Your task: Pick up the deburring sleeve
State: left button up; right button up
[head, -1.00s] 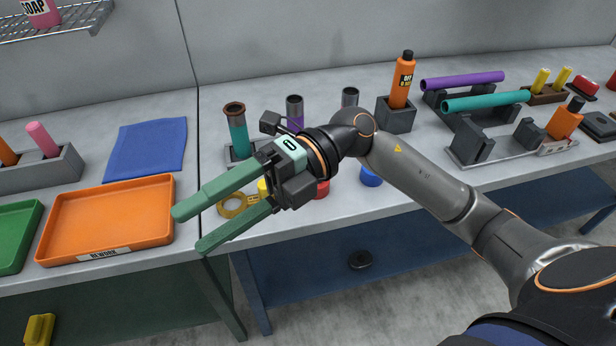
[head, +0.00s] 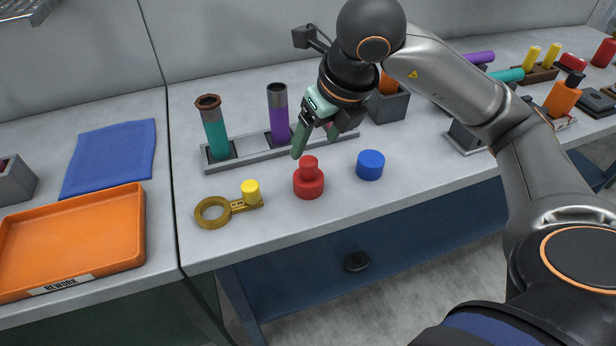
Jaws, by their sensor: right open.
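No label marks the deburring sleeve, so I cannot tell for certain which piece it is. On the bench front stand a red stepped piece (head: 309,184) with a narrower top, a short blue cylinder (head: 370,165), and a yellow plug (head: 251,192) at the handle of a brass ring gauge (head: 212,212). My right gripper (head: 316,143) is open, its green fingers pointing down above and behind the red piece, apparently touching nothing. It hides most of a third tube in the rack. My left gripper is out of view.
A grey rack (head: 247,157) behind holds a teal tube (head: 215,130) with a rusty rim and a purple tube (head: 278,115). An orange tray (head: 140,225) and blue cloth (head: 112,158) lie left. A grey block (head: 391,106) stands right. The front bench edge is clear.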

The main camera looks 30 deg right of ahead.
aim_at(309, 161)
jog(key=x, duration=0.6)
jog(key=shift+s+a+f+b, duration=0.15)
jog(key=shift+f+b, duration=0.2)
jog(key=shift+f, duration=0.05)
grip_shut()
